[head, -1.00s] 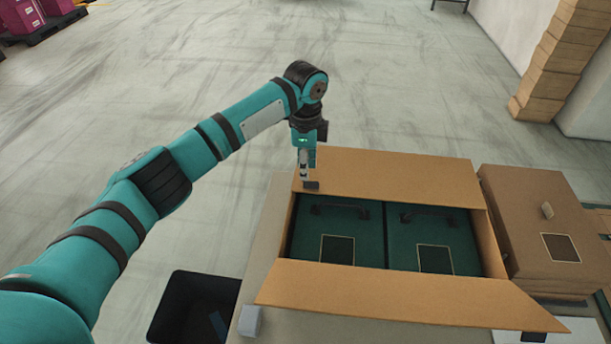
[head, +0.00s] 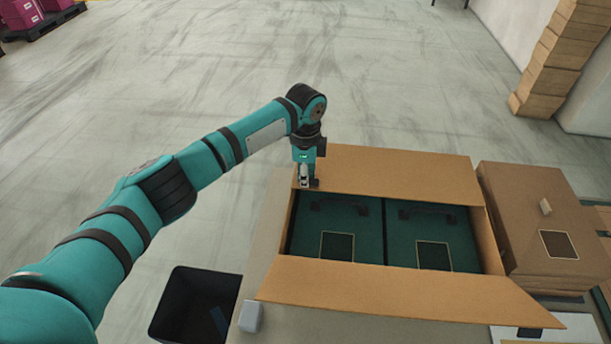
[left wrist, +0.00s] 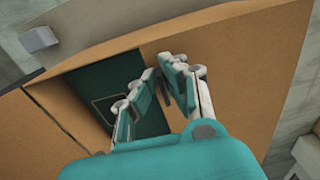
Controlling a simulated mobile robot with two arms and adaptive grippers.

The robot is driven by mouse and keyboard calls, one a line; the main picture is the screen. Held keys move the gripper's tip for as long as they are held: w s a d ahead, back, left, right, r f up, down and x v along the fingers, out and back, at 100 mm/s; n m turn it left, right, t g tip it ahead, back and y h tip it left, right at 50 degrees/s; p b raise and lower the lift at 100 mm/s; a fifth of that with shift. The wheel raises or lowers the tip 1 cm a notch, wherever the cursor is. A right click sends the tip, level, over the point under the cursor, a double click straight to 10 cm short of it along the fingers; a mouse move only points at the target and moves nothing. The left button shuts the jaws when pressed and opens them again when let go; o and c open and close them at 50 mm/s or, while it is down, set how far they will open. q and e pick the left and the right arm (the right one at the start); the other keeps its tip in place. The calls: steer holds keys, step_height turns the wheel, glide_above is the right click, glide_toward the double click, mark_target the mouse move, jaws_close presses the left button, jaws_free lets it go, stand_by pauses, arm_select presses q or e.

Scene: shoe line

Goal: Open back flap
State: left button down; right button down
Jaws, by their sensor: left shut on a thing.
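The open cardboard box (head: 490,238) stands on the table, with two dark green cases (head: 338,236) inside. Its back flap (head: 400,172) is folded outward along the far side. It also shows in the left wrist view (left wrist: 228,75). My left gripper (head: 307,184) points down at the left end of the back flap. In the left wrist view its fingers (left wrist: 165,80) are shut on the flap's inner edge, and they hide the exact contact. The front flap (head: 400,292) is also folded outward, toward me. My right gripper is not in view.
A closed brown box (head: 515,200) stands close on the right. A black bin (head: 190,305) is at the lower left, beside a small grey block (head: 250,317) on the table. Stacked cartons (head: 555,70) stand at the back right.

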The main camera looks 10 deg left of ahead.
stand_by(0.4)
arm_select(q)
steer(key=shift+w+r+p, duration=0.15)
steer(key=shift+r+p, duration=0.55)
steer(key=shift+r, duration=0.15)
steer(key=w+r+p, duration=0.2)
steer(key=w+r, duration=0.2)
steer(key=r, duration=0.4)
steer(key=shift+w+a, duration=0.1)
